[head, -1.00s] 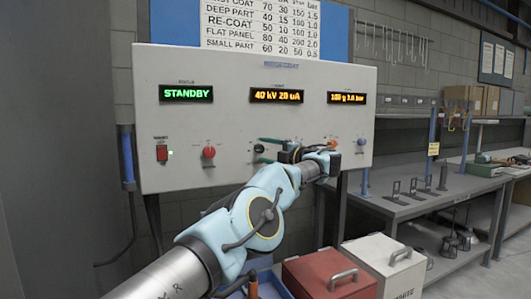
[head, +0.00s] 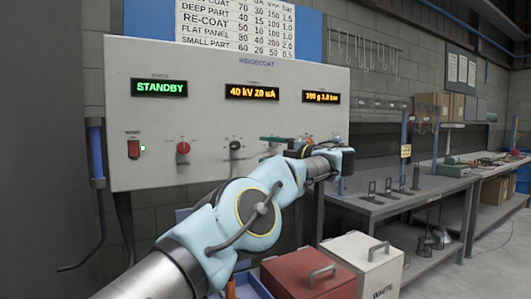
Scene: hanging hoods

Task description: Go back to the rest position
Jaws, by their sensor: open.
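My gripper (head: 268,147) is in the head view, in front of the right half of the white control panel (head: 150,80). A dark knob (head: 235,145) shows just left of the fingertips, with a visible gap. My arm reaches up from the bottom of the picture, bent at the elbow. Part of the panel's lower right is hidden behind the gripper.
The panel also has a red switch (head: 133,149), a red knob (head: 183,148) and a display reading STANDBY (head: 159,88). Below stand a red bin (head: 305,270) and a white bin (head: 375,265). A grey workbench (head: 400,205) runs along the right. Open floor lies at the lower right.

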